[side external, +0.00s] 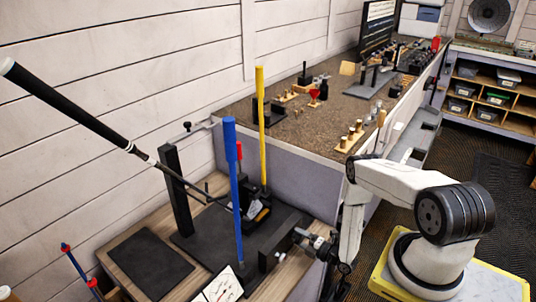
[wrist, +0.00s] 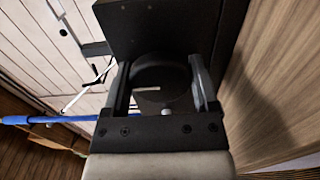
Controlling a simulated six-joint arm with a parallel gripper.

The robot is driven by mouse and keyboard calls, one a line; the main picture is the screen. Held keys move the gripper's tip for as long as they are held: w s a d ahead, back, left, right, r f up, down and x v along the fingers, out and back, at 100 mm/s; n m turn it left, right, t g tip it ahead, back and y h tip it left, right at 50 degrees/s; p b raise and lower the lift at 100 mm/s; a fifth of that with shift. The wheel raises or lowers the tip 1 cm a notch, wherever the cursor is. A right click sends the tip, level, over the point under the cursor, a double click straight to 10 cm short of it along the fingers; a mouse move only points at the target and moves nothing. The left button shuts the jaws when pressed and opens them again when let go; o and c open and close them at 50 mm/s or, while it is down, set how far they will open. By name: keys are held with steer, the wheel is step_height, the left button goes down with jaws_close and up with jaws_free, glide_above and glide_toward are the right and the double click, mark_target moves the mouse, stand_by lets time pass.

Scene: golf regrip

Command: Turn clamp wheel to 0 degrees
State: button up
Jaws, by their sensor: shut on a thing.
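The clamp wheel (wrist: 158,72) is a dark round part in front of a black block (wrist: 175,28) in the wrist view. A short pale mark on it lies roughly level in that view. My gripper (wrist: 162,80) has one finger on each side of the wheel and is shut on it. In the side view my gripper (side external: 308,240) is at the right end of the black clamp stand, beside a small black block (side external: 272,258). The wheel is mostly hidden by the gripper there. A golf club (side external: 75,112) with a black grip slants across the stand.
A black post (side external: 177,190) supports the club. A dark mat (side external: 143,263) lies at the left of the wooden bench. A cluttered workbench (side external: 310,130) is behind.

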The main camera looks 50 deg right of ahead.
steer(key=o, duration=1.1)
steer(key=shift+s, duration=0.1)
steer(key=shift+s, duration=3.9)
